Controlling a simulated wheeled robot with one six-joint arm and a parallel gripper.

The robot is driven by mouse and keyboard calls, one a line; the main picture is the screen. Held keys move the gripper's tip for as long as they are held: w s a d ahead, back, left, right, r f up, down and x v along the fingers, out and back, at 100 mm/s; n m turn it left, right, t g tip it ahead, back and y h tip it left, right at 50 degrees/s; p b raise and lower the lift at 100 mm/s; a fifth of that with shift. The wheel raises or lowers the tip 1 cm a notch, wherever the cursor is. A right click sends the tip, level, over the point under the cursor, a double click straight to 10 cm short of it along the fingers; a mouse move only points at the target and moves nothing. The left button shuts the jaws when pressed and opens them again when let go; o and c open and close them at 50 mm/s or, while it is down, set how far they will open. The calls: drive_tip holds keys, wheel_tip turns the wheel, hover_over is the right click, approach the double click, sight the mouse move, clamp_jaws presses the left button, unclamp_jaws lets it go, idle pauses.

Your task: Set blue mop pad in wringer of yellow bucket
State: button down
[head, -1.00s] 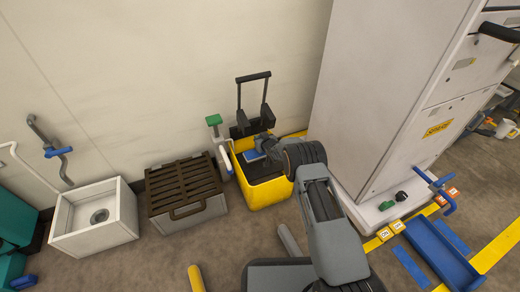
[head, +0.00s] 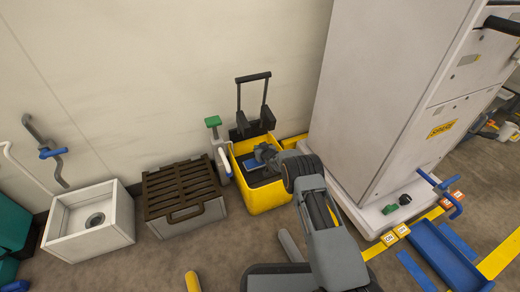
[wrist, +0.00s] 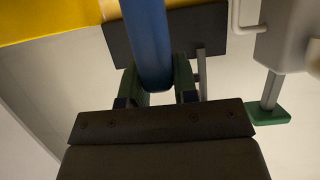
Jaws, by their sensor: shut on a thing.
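The yellow bucket (head: 266,199) stands against the wall, left of the tall grey cabinet. Its dark wringer (head: 262,178) fills the upper part, with a black handle frame behind. My gripper (head: 259,160) is over the bucket and shut on the blue mop pad (head: 252,165), which is small and partly hidden by the gripper in the head view. In the wrist view the pad (wrist: 147,45) is seen edge-on between the two fingers (wrist: 158,88), with the yellow bucket rim (wrist: 45,18) at upper left. I cannot tell whether the pad touches the wringer.
A green-topped lever post (head: 214,128) stands just left of the bucket. Further left are a brown slatted grate on a box (head: 185,195) and a white sink (head: 90,222). The tall grey cabinet (head: 390,100) is close on the right.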

drive_tip(key=c, duration=0.9)
unclamp_jaws()
